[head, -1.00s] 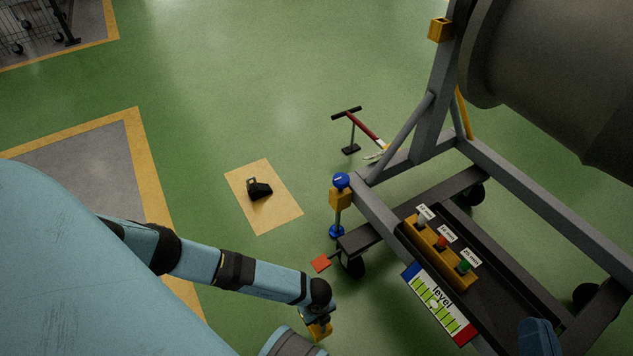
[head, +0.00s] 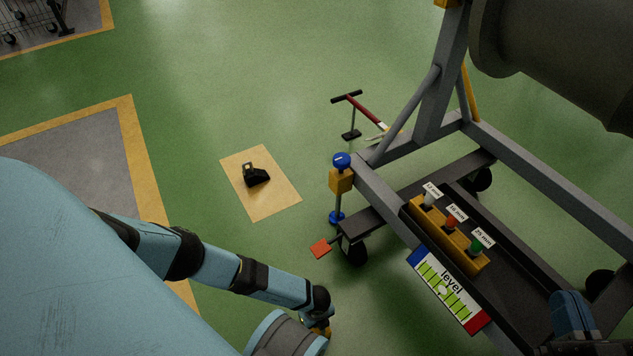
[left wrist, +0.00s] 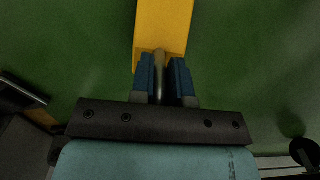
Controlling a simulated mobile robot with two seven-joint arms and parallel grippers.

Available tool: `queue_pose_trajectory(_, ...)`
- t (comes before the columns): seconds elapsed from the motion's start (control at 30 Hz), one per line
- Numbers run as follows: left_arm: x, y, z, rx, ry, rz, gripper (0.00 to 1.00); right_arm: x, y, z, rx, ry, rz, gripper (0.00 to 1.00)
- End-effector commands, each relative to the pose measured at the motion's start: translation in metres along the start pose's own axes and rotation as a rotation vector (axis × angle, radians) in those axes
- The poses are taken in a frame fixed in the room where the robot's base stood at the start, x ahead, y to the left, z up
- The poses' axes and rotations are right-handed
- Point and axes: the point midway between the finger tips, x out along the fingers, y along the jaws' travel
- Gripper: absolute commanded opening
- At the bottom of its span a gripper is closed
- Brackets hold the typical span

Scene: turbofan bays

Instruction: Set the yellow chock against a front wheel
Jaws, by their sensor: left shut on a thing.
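The yellow chock (left wrist: 165,22) shows in the left wrist view as a yellow block with a thin metal handle. My left gripper (left wrist: 166,72) is shut on that handle, with a blue finger on each side. In the head view the left arm ends low in the middle, mostly hiding its gripper and the chock. The near caster wheel (head: 353,251) of the grey stand is up and right of it, apart from it. Other wheels (head: 482,180) (head: 600,283) are farther right. My right gripper (head: 572,312) is at the lower right edge, in front of the stand; its opening is unclear.
A black chock (head: 256,176) lies on a tan floor patch (head: 266,208). An orange pedal (head: 320,249) sticks out beside the near wheel. A blue-topped jack (head: 340,180) stands at the stand's corner. A red-handled tow bar (head: 362,108) is behind.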

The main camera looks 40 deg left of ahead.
Motion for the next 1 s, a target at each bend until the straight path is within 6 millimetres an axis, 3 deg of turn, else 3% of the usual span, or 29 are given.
queue_pose_trajectory(0.27, 0.002, -0.001, 0.0, 0.0, 0.001, -0.001, 0.0, -0.002, -0.002, 0.001, 0.009, -0.002, 0.001, 0.0)
queue_pose_trajectory(0.3, 0.001, 0.0, 0.0, 0.001, 0.0, 0.0, 0.23, -0.002, -0.002, 0.0, 0.007, -0.001, 0.001, 0.0)
queue_pose_trajectory(0.4, 0.001, 0.0, 0.0, 0.0, 0.0, 0.0, 0.41, -0.002, -0.002, 0.0, 0.007, -0.001, 0.001, 0.0)
queue_pose_trajectory(0.73, -0.005, 0.0, 0.001, 0.0, 0.0, -0.001, 0.41, -0.002, -0.001, -0.004, 0.01, 0.001, 0.0, 0.0)
queue_pose_trajectory(0.87, -0.026, 0.0, 0.001, -0.001, 0.001, -0.001, 0.41, -0.001, -0.002, -0.016, 0.049, -0.014, -0.007, 0.0)
queue_pose_trajectory(1.0, -0.058, 0.0, 0.0, 0.0, 0.001, -0.002, 0.41, -0.01, -0.017, -0.007, 0.207, -0.106, -0.005, 0.0)
